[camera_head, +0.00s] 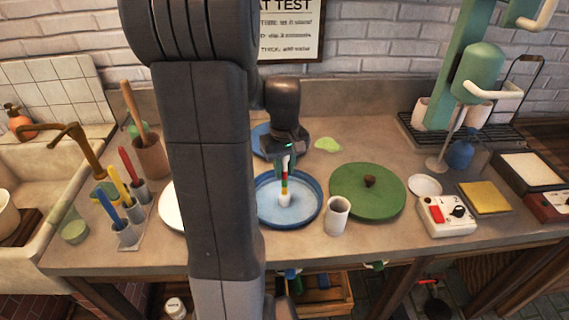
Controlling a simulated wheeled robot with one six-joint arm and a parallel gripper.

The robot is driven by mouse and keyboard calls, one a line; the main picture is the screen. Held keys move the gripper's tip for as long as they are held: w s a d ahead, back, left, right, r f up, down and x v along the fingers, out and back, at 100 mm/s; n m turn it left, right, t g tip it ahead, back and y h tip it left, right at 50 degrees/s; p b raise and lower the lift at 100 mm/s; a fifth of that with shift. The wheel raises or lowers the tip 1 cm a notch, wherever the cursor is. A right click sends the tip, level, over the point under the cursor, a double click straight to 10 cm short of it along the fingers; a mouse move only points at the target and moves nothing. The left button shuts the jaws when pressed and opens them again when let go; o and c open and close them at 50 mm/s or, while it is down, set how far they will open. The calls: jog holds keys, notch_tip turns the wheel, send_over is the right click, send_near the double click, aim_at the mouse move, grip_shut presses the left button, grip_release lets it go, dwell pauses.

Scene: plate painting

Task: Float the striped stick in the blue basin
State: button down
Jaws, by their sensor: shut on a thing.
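The striped stick (285,184) is upright, with red, yellow, green and white bands. My gripper (285,163) is shut on its upper part, pointing down. The blue basin (262,209) is a round, shallow dish on the counter, with a paler inside. The stick is over the basin, and its lower end meets a small white piece (285,197) inside it. I cannot tell whether the stick touches the basin floor. My arm covers the basin's left edge.
A white cup (337,215) stands close to the basin's right. A green round mat (368,191) lies farther right, then a white control box (446,215). Another blue dish (262,140) is behind the basin. Colored-handled tools (122,195) stand at left, beside the sink (40,190).

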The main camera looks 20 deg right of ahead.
aim_at(284, 186)
jog(key=shift+f+b, duration=2.35)
jog(key=shift+f, duration=1.45)
jog(key=shift+c, duration=1.8)
grip_release()
jog(key=shift+r+p, duration=4.15)
jog(key=shift+r, duration=0.9)
jog(key=shift+f, duration=0.15)
